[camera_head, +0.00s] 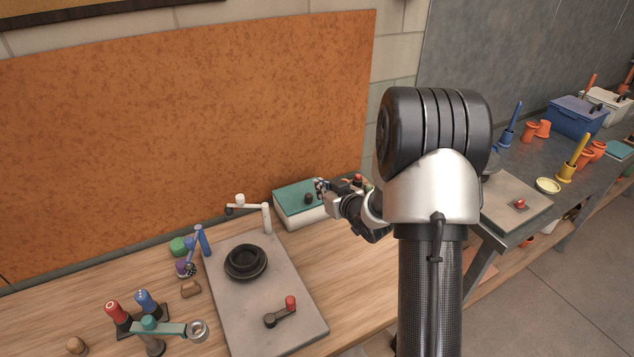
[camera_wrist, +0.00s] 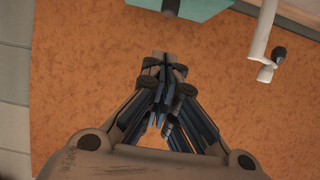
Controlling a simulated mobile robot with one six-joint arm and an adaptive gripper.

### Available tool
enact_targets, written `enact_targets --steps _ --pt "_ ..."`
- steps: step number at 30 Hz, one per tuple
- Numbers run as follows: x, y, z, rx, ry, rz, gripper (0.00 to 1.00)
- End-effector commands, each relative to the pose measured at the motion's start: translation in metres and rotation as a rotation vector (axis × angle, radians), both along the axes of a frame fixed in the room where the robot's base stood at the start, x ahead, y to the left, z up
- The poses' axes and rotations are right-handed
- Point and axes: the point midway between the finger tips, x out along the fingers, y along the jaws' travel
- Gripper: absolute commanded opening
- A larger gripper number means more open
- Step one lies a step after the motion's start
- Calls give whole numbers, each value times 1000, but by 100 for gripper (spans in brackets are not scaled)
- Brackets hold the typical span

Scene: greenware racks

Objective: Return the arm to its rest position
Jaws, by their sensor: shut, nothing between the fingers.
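My gripper (camera_wrist: 165,65) is shut and empty in the wrist view, with the orange-brown board behind it. In the head view my gripper (camera_head: 322,186) shows small beside the white box with a teal lid (camera_head: 297,203), at the right part of the wooden bench. My arm rises in front of the bench's right end and hides part of it. From this view I cannot tell whether the gripper touches the box. In the wrist view the box's teal lid (camera_wrist: 190,8) shows at the top edge, apart from the fingers.
A grey plate (camera_head: 226,318) on the bench bears a black round dish (camera_head: 245,262), a red-knobbed lever (camera_head: 283,312) and a white post (camera_head: 266,218). Tools with red, blue and teal parts stand at left. A second bench (camera_head: 560,204) with a blue box (camera_head: 575,117) is at right.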

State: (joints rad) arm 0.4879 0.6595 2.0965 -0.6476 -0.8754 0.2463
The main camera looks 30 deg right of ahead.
Motion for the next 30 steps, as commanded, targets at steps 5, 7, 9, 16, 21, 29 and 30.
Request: enact_targets --steps 5,7,9,16,21,29,30 --pt "-29 -2 8 1 0 -1 0" --pt "-36 -2 9 -1 0 -2 0" --pt "-40 -2 10 0 0 -1 0" --pt "-42 -1 13 -8 6 -2 0" --pt "-47 7 44 -75 75 -38 0" --pt "-108 42 114 -162 291 -148 0" --pt "-123 50 123 -163 325 -160 0"
